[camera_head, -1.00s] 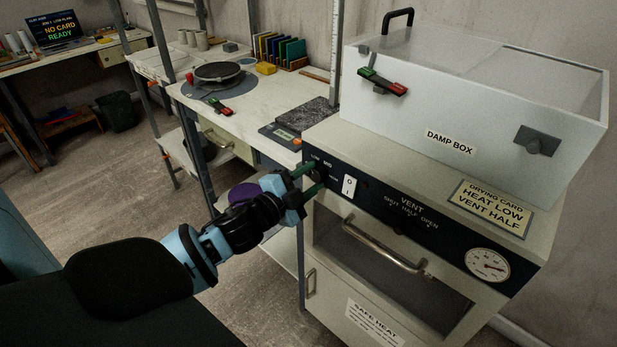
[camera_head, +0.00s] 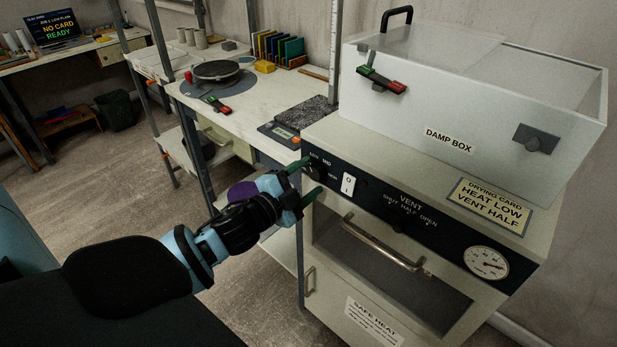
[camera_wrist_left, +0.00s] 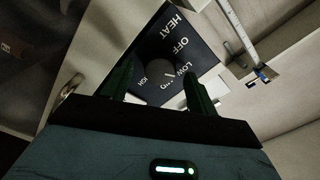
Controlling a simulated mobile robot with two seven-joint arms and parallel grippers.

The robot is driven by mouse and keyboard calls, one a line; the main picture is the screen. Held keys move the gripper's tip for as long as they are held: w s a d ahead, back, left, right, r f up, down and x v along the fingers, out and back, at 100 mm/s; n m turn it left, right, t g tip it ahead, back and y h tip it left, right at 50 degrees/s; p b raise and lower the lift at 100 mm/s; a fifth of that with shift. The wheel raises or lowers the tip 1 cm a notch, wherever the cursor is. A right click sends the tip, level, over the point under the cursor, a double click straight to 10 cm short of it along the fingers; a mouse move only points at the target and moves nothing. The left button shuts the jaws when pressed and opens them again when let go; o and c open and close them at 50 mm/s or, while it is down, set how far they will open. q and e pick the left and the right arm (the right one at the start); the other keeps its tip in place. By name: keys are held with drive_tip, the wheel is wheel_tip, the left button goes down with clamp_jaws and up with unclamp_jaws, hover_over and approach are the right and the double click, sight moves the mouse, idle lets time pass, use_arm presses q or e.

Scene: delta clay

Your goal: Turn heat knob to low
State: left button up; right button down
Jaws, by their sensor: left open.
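The heat knob (camera_head: 313,172) is a dark round knob at the left end of the drying cabinet's black control panel. In the left wrist view the knob (camera_wrist_left: 158,68) sits beside the words HEAT, OFF, LOW, MID and a partly hidden HIGH. A short pale mark on it points to the lower right, near LOW and MID; I cannot tell exactly which. My left gripper (camera_head: 310,177) is open, its two green fingers spread on either side of the knob with no clear contact. The fingers (camera_wrist_left: 158,82) also flank it in the left wrist view. My right gripper is not in view.
A white rocker switch (camera_head: 348,184) and the vent knob (camera_head: 397,228) are on the same panel, with an oven door handle (camera_head: 385,245) below. A damp box (camera_head: 470,110) stands on top. A drying card (camera_head: 489,203) reads heat low, vent half. A worktable (camera_head: 270,95) is behind left.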

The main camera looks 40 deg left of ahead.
use_arm(q)
drive_tip(key=s, duration=0.7)
drive_tip(key=shift+a, duration=0.3)
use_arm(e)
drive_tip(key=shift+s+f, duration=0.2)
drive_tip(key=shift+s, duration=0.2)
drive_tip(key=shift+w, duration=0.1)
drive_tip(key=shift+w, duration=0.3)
use_arm(q)
drive_tip(key=s+d+f+n+g+p, duration=0.4)
drive_tip(key=s+d+f+n+p, duration=0.1)
drive_tip(key=s+f, duration=0.6)
drive_tip(key=s+d+f+n+g+p, duration=0.2)
drive_tip(key=s+d, duration=0.3)
drive_tip(key=s, duration=0.4)
drive_tip(key=s+d+f+n+g+p, duration=0.3)
drive_tip(key=s+d+f+p, duration=0.1)
drive_tip(key=s, duration=0.6)
drive_tip(key=shift+s+d+n, duration=0.2)
drive_tip(key=shift+d+n, duration=0.2)
drive_tip(key=shift+d, duration=0.35)
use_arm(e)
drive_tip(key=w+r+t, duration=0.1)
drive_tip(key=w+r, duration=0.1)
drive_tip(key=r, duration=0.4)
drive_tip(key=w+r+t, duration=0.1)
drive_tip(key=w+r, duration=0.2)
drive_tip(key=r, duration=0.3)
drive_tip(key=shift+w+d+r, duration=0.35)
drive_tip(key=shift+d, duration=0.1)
